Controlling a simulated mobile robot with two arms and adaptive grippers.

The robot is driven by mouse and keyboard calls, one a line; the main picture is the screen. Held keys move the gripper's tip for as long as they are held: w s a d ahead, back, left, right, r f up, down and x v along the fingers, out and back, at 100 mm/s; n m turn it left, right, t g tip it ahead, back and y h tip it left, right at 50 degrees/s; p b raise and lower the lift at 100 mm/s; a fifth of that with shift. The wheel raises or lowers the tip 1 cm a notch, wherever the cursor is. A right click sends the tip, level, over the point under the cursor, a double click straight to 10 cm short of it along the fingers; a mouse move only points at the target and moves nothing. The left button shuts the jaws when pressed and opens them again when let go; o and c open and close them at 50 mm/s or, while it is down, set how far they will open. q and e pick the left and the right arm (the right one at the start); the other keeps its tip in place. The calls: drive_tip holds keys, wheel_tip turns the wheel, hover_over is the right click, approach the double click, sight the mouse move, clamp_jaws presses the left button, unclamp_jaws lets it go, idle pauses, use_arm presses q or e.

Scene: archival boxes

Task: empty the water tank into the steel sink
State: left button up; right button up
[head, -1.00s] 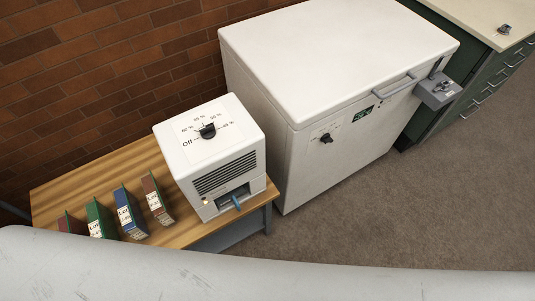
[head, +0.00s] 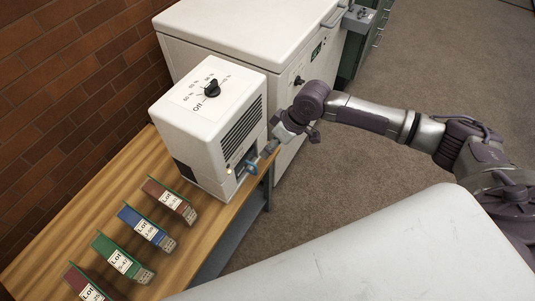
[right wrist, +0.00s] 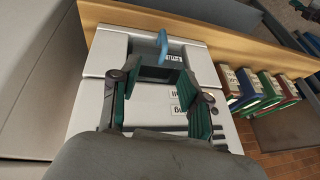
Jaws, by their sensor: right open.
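The water tank sits in the lower front of a white dehumidifier (head: 212,128) on the wooden table. The tank's blue handle (right wrist: 162,45) sticks out of the front in the right wrist view, and part of it shows in the head view (head: 250,168). My right gripper (right wrist: 158,78) is open and empty in front of the unit, its green-padded fingers spread close to the handle but not closed on it. In the head view the right gripper (head: 262,158) partly covers the tank area. The steel sink and my left gripper are not in view.
Several lot binders, including a blue one (head: 147,228), stand on the wooden table (head: 205,232) beside the unit. A white chest freezer (head: 235,28) stands behind it, with green cabinets (head: 367,40) beyond. The carpet (head: 455,85) at right is clear.

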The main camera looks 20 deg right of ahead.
sight(250, 172)
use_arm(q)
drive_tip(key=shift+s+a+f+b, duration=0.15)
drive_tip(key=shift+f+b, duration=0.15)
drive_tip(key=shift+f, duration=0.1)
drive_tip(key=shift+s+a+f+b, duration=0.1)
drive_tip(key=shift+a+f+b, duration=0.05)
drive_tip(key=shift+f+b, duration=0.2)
use_arm(e)
drive_tip(key=x, duration=1.3)
drive_tip(key=shift+a+f, duration=0.25)
drive_tip(key=shift+c, duration=0.2)
drive_tip(key=c, duration=0.8)
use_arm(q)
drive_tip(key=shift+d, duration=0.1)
use_arm(e)
drive_tip(key=shift+s, duration=0.1)
clamp_jaws()
drive_tip(key=shift+o, duration=0.6)
unclamp_jaws()
drive_tip(key=shift+s, duration=0.1)
drive_tip(key=shift+f, duration=0.1)
clamp_jaws()
